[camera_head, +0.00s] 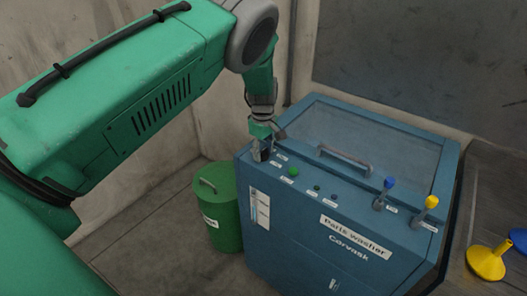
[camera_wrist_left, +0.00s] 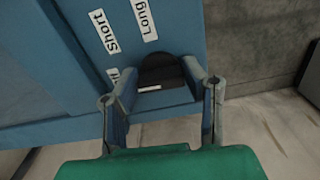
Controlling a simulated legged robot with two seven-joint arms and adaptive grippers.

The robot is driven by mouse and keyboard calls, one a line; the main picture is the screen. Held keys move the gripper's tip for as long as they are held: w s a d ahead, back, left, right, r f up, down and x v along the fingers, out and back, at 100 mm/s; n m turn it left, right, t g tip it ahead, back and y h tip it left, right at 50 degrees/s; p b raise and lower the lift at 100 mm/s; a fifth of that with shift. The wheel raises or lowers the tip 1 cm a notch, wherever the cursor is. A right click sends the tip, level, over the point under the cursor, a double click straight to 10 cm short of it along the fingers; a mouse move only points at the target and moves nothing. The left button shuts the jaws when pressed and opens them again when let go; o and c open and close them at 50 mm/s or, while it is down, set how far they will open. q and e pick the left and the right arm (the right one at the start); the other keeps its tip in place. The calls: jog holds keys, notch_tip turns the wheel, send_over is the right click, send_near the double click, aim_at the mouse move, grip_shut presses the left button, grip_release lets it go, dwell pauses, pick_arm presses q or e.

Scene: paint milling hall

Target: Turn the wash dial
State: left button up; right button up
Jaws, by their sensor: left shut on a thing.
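The wash dial (camera_wrist_left: 160,70) is a black rounded knob with a small white mark, on the blue panel of the parts washer (camera_head: 300,215). The labels "Short" (camera_wrist_left: 104,31) and "Long" (camera_wrist_left: 146,20) are beside it in the left wrist view. My left gripper (camera_wrist_left: 162,92) has one finger on each side of the dial and is shut on it. In the head view my left gripper (camera_head: 262,146) reaches down to the washer's left top corner and mostly hides the dial. My right gripper is in neither view.
On the washer's top are a green button (camera_head: 293,171), a blue-knobbed lever (camera_head: 388,184), a yellow-knobbed lever (camera_head: 431,202) and a lid handle (camera_head: 345,158). A green bin (camera_head: 222,205) stands left of the washer. A yellow funnel (camera_head: 488,263) lies at the right.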

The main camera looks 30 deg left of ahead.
pick_arm(q)
jog(key=m, duration=0.3)
jog(key=shift+w+a+r+m+b, duration=0.1)
jog(key=shift+w+m+b, duration=0.05)
jog(key=shift+m+b, duration=0.2)
jog(key=m, duration=0.4)
jog(key=shift+r+m, duration=0.1)
jog(key=shift+m, duration=0.25)
jog(key=m, duration=0.4)
jog(key=shift+w+m+b, duration=0.1)
jog(key=shift+m+b, duration=0.2)
jog(key=shift+b, duration=0.05)
jog(key=shift+a+m, duration=0.1)
jog(key=shift+m, duration=2.1)
jog(key=o, duration=1.2)
jog(key=shift+c, duration=0.2)
jog(key=shift+f, duration=0.2)
